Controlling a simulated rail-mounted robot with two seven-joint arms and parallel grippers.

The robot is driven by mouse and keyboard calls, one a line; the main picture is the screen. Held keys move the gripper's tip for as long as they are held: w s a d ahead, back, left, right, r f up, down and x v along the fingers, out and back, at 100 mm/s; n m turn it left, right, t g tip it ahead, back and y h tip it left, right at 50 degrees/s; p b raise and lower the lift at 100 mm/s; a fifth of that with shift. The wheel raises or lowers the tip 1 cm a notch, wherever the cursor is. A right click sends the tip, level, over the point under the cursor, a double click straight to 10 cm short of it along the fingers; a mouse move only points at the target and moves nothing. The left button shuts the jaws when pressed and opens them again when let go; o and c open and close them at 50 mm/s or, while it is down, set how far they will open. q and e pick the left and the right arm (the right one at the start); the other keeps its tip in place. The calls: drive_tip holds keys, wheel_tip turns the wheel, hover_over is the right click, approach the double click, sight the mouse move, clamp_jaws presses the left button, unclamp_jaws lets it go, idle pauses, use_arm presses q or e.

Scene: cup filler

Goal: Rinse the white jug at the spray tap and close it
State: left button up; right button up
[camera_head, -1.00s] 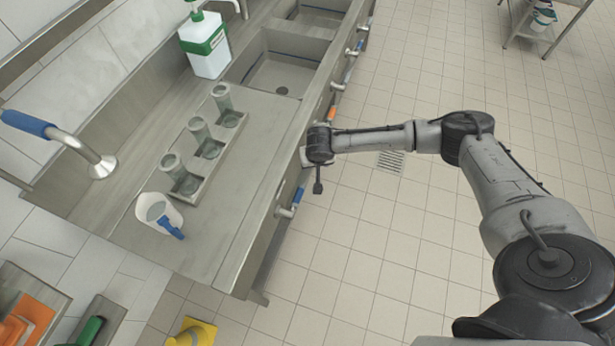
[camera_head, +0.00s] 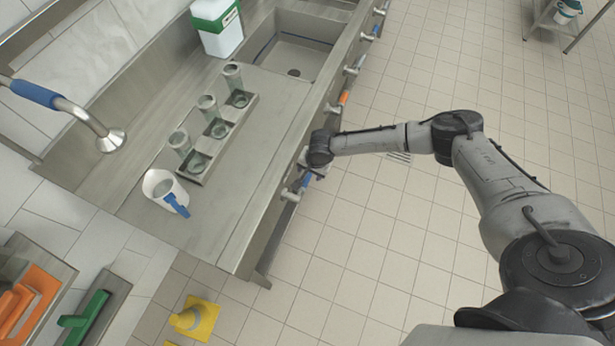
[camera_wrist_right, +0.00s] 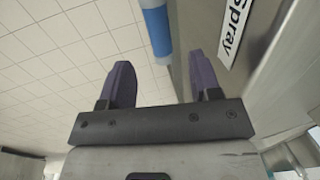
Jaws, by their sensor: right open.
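The white jug (camera_head: 158,183) with a blue handle stands upright on the steel counter, its open top showing. The spray tap (camera_head: 112,141), with a blue sleeve, is at the left, above and behind the jug. A blue-handled valve lever (camera_head: 306,180) sits on the counter front. My right gripper (camera_head: 312,172) is beside this lever, partly hidden by its own wrist. In the right wrist view my open gripper (camera_wrist_right: 160,78) has nothing between its fingers; the blue lever (camera_wrist_right: 156,28) lies beyond the fingertips, next to a "Spray" label (camera_wrist_right: 235,28). My left gripper is out of view.
A rack (camera_head: 222,140) with several glasses stands on the counter right of the jug. A green-white bottle (camera_head: 222,38) and a sink (camera_head: 290,50) lie farther back. More levers, one orange (camera_head: 344,98), line the front.

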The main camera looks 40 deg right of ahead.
sight(307, 177)
drive_tip(key=f, duration=0.3)
drive_tip(key=w+f+b, duration=0.1)
drive_tip(key=f, duration=0.1)
drive_tip(key=shift+a, duration=0.25)
drive_tip(key=shift+f, duration=0.35)
drive_tip(key=c, duration=1)
drive_tip(key=shift+c, duration=0.2)
drive_tip(key=shift+f, duration=0.1)
